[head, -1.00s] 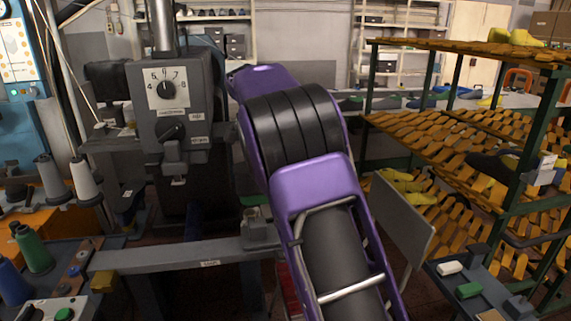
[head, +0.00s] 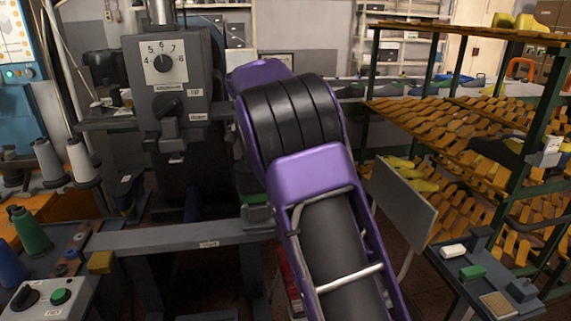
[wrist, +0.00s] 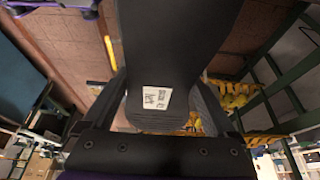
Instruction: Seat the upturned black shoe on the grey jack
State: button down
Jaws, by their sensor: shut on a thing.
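In the wrist view the black shoe (wrist: 178,45) fills the space between the fingers of my gripper (wrist: 160,112), which is shut on it. A white printed label (wrist: 157,98) shows on the dark surface. The shoe's far end runs out of the top of the frame. In the head view my purple arm hides the gripper and shoe. A grey horizontal bar (head: 165,238) with a small label crosses the lower left. At its right end is a small grey block with a green top (head: 257,217), perhaps the grey jack; I cannot tell surely. My arm partly covers this end.
A grey machine with a dial (head: 163,64) stands behind the bar. Thread cones (head: 82,160) and a control box (head: 45,298) are at the left. A green-framed rack of shoe lasts (head: 470,130) and a grey panel (head: 403,203) stand at the right.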

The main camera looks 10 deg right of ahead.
jog(key=shift+f, duration=0.45)
dwell(0.8)
grip_release()
jog(key=shift+f, duration=0.1)
jog(key=p+v, duration=0.3)
jog(key=v, duration=1.4)
jog(key=shift+r+p, duration=0.35)
jog(key=shift+p, duration=0.05)
jog(key=shift+s+a, duration=0.1)
jog(key=shift+a, duration=0.05)
